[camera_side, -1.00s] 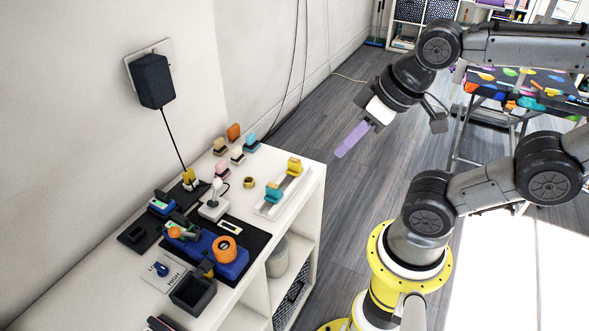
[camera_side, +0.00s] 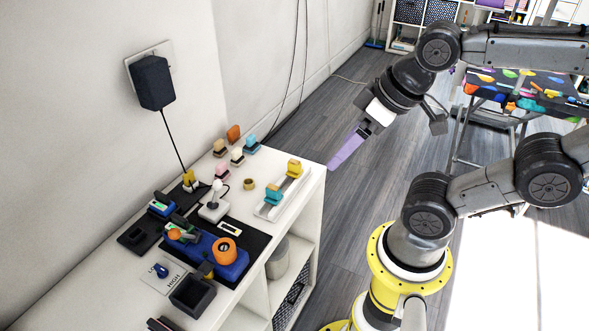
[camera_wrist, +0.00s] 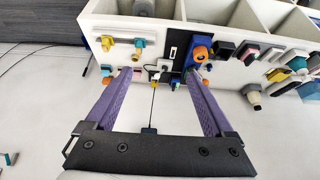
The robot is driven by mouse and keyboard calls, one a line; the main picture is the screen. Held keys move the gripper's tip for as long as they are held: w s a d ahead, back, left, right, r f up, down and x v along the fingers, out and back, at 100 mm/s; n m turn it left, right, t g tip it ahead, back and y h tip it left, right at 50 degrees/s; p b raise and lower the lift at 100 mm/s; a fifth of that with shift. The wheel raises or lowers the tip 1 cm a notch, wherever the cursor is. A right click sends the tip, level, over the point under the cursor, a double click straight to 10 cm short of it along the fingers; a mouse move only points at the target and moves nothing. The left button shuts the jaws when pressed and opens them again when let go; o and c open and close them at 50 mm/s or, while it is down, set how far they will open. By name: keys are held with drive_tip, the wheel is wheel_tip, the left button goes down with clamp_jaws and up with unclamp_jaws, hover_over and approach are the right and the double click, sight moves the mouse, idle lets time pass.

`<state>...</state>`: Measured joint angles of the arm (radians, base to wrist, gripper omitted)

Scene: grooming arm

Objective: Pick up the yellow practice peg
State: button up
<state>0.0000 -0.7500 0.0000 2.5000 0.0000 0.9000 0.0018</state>
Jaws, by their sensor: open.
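The yellow peg (camera_side: 294,168) stands at the far end of a white tray (camera_side: 283,197) on the white shelf unit, with a teal peg (camera_side: 273,194) at the near end. In the wrist view, the yellow peg (camera_wrist: 107,43) shows at the upper left, near the teal peg (camera_wrist: 139,42). My gripper (camera_side: 334,166) is in the air, to the right of the shelf top and apart from the pegs. Its long lavender fingers are spread apart and empty in the wrist view (camera_wrist: 160,76).
A brass-coloured ring (camera_side: 249,183) lies left of the tray. Several small coloured blocks stand along the back edge. A blue device with an orange ring (camera_side: 224,243) sits on a dark mat, beside a dark open box (camera_side: 192,295). A cable hangs from the wall box (camera_side: 154,80).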

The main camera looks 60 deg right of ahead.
drive_tip(key=w+d+r+m, duration=0.1)
drive_tip(key=w+r+m, duration=0.3)
drive_tip(key=w+m, duration=0.25)
drive_tip(key=m+g, duration=0.6)
drive_tip(key=m, duration=0.6)
hover_over(294, 162)
drive_tip(key=shift+n, duration=0.25)
drive_tip(key=f, duration=2.4)
drive_tip(key=shift+s+a+f, duration=0.1)
drive_tip(key=shift+s+a, duration=0.05)
drive_tip(key=shift+a, duration=0.05)
drive_tip(key=shift+d+f, duration=0.2)
drive_tip(key=shift+f, duration=3.1)
